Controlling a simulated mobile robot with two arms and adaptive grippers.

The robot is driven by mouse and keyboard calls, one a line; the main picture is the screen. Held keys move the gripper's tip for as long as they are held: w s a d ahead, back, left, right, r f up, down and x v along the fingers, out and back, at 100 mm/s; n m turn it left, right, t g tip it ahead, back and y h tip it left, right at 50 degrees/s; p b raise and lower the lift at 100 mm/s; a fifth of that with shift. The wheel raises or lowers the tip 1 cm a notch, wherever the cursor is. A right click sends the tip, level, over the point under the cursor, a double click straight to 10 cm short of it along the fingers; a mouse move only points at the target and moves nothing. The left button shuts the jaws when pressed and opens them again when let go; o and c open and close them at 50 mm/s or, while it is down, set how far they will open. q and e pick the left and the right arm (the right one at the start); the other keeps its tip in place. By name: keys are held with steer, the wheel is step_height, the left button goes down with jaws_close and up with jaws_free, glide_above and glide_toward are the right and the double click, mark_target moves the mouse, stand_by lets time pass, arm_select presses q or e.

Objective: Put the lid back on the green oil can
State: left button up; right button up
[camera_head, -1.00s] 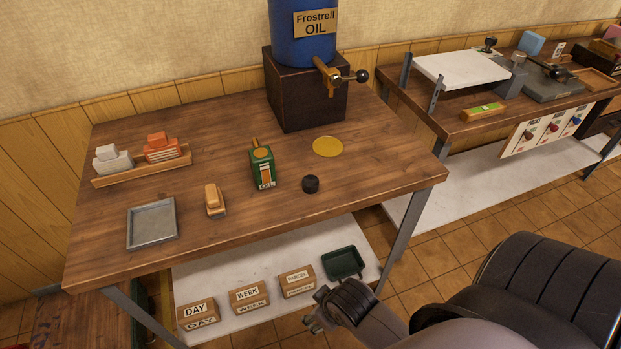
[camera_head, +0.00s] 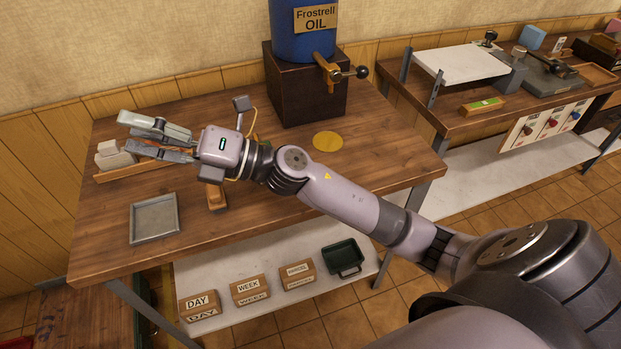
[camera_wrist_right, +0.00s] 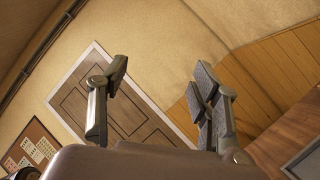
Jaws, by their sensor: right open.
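The green oil can and the small dark round lid beside it are both hidden behind my right arm in the head view. My right gripper (camera_head: 127,133) reaches across the table from the right, above the wooden rack at the left. Its fingers are apart with nothing between them. The right wrist view shows the open fingers (camera_wrist_right: 162,76) against a wall and a door, with neither can nor lid in sight. My left gripper is not in view.
The grey tray (camera_head: 133,222) and a wooden-handled brush (camera_head: 217,199) lie near the table's front. A yellow disc (camera_head: 328,141) lies before the blue oil drum (camera_head: 300,40) on its dark stand (camera_head: 300,95). The rack (camera_head: 104,176) holds pale and orange blocks. The table's right end is clear.

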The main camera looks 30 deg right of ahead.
step_height(320, 180, down, 3)
steer(key=s+a+n+g, duration=0.2)
steer(key=a+n+g, duration=0.1)
steer(key=n+g, duration=0.5)
steer(key=w+d+f+n+g+h, duration=0.2)
steer(key=d+f+n+g+h, duration=0.1)
steer(key=d+f+n+h, duration=0.55)
steer(key=w+d+m+h, duration=0.1)
steer(key=d+h, duration=1)
steer(key=d, duration=1.2)
steer(key=shift+w+d+r+m+g, duration=0.15)
steer(key=shift+d+r+m+g, duration=0.2)
steer(key=shift+m, duration=0.3)
